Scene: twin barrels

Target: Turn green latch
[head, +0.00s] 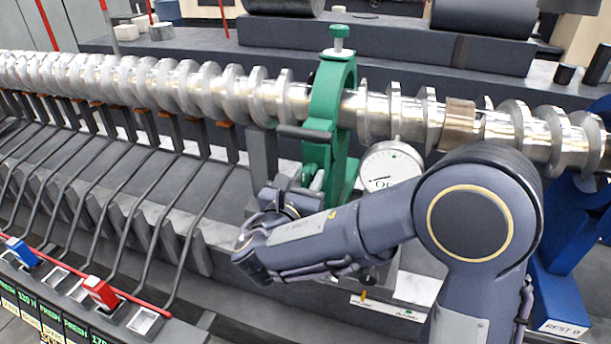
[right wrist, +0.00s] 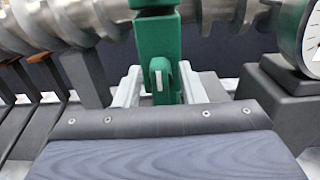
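The green latch (head: 330,105) is an upright green clamp around the metal screw shaft, with a green knob on top and a dark bar sticking out to the left at its side. Its lower part shows in the right wrist view as a green post with a small rounded lever (right wrist: 160,78). My right gripper (head: 291,190) is at the foot of the latch, partly hidden by its own wrist. In the right wrist view its two pale fingers (right wrist: 160,88) are apart, one each side of the green lever; I cannot tell whether they touch it. My left gripper is out of view.
The long screw shaft (head: 185,88) runs across the scene. A round dial gauge (head: 391,166) stands right of the latch, close to my right arm. A blue support (head: 572,235) is at the right. A row of bent rods and a panel with red (head: 101,292) and blue switches lie at left.

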